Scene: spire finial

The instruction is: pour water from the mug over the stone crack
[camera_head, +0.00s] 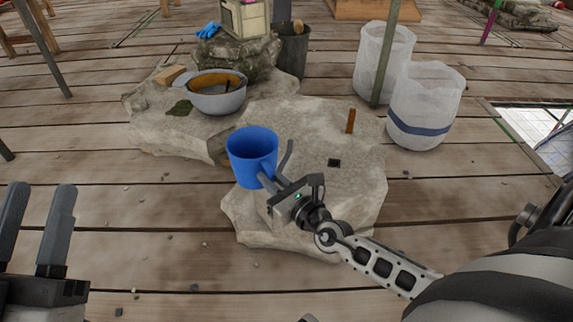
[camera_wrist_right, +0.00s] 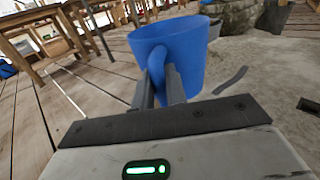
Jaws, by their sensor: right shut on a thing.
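The blue mug (camera_head: 250,146) is close to upright above the left part of the front stone (camera_head: 330,205). My right gripper (camera_head: 273,178) is shut on its handle, which shows between the fingers in the right wrist view (camera_wrist_right: 157,72). The inside of the mug looks dark blue; I cannot tell the water level. My left gripper (camera_head: 42,187) is open and empty at the lower left, away from the stone.
A small dark square hole (camera_head: 334,162) and an upright rusty pin (camera_head: 350,121) are on the stone. Behind stand a grey basin (camera_head: 217,103), a dark bucket (camera_head: 293,52) and two white sacks (camera_head: 425,100). The plank floor left of the stone is mostly clear.

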